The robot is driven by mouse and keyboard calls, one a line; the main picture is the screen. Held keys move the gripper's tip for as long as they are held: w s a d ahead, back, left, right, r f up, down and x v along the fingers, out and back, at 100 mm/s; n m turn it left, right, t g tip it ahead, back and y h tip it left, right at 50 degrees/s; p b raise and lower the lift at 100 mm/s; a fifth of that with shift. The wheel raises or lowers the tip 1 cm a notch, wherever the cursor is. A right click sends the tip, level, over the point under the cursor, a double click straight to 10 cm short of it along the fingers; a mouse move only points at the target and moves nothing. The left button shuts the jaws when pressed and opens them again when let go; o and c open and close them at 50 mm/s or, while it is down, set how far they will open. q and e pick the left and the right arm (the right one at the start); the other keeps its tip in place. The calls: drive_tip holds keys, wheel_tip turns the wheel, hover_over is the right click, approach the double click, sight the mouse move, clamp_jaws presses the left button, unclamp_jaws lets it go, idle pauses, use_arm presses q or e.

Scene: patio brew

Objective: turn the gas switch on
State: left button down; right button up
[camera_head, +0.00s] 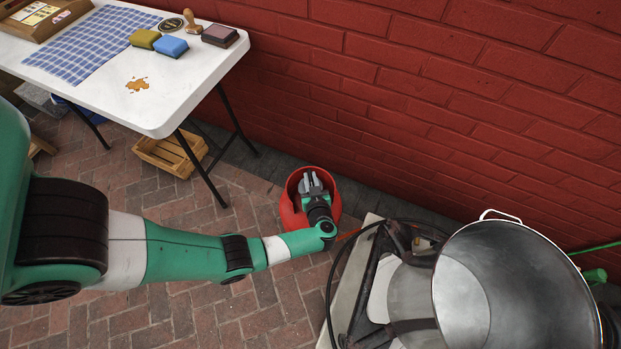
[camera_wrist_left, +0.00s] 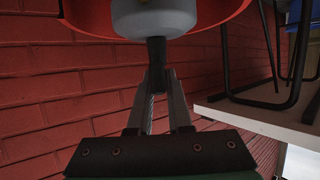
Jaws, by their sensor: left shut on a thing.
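A red gas cylinder (camera_head: 335,203) stands on the brick paving by the wall. My left gripper (camera_head: 312,182) is over its top, inside the red collar. In the left wrist view, which looks upside down, a grey rounded valve body (camera_wrist_left: 155,18) shows by the red collar (camera_wrist_left: 88,14). A dark knob, the gas switch (camera_wrist_left: 157,48), juts from it. The left gripper's fingers (camera_wrist_left: 158,82) are shut on this dark knob. The knob's turn position cannot be read. In the head view my arm and hand hide most of the valve. My right gripper is not in view.
A large metal pot (camera_head: 515,290) and a burner frame (camera_head: 358,305) stand at the right, with a black hose (camera_head: 333,285) near the cylinder. A white table (camera_head: 170,105) with sponges stands upper left, a wooden crate (camera_head: 168,155) below. The red brick wall (camera_head: 420,100) is close behind.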

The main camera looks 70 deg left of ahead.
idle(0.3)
use_arm(q)
drive_tip(key=c, duration=0.8)
unclamp_jaws()
drive_tip(key=shift+c, duration=0.2)
drive_tip(key=p+v, duration=0.5)
drive_tip(key=v, duration=0.6)
drive_tip(key=shift+d+r, duration=0.2)
drive_tip(key=shift+d, duration=0.15)
drive_tip(key=shift+w+r, duration=0.1)
